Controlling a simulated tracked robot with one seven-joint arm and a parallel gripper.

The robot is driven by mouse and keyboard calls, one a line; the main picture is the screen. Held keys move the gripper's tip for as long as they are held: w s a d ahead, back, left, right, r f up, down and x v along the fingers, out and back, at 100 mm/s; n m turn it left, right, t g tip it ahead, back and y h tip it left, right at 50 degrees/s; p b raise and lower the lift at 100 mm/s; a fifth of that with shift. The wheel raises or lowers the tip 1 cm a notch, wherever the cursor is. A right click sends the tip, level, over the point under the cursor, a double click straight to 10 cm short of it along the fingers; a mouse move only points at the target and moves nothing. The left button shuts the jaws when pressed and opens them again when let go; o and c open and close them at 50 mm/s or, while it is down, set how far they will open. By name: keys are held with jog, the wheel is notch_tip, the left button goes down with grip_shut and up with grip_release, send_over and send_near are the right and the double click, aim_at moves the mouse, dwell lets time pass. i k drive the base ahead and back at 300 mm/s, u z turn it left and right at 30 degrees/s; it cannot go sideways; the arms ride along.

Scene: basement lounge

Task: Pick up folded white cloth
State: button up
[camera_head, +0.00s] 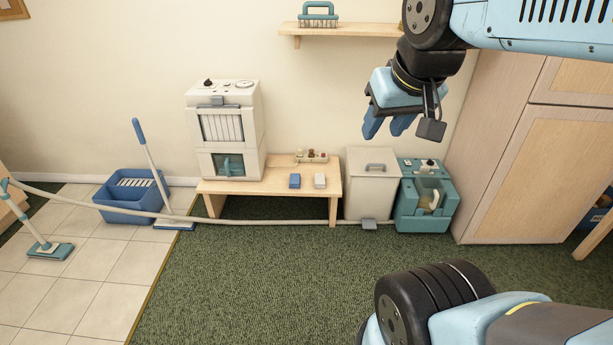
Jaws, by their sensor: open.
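A small white block-like item (320,181), which looks like the folded white cloth, lies on the right half of the low wooden bench (270,187). A similar blue item (295,181) lies just left of it, apart from it. My gripper (386,130) hangs in the air at upper right, with its blue fingers pointing down. It appears open and empty, above and to the right of the white item and well apart from it.
A white machine (223,130) stands on the bench's left side; a small tray of bottles (311,157) is behind the cloth. A white bin (371,184) and teal machine (426,195) stand right. A hose (270,221) runs along the front. Green carpet (260,285) is clear.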

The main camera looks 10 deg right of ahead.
aim_at(319, 179)
jog(key=u, duration=0.1)
jog(key=i, duration=2.1)
jog(key=z, duration=0.6)
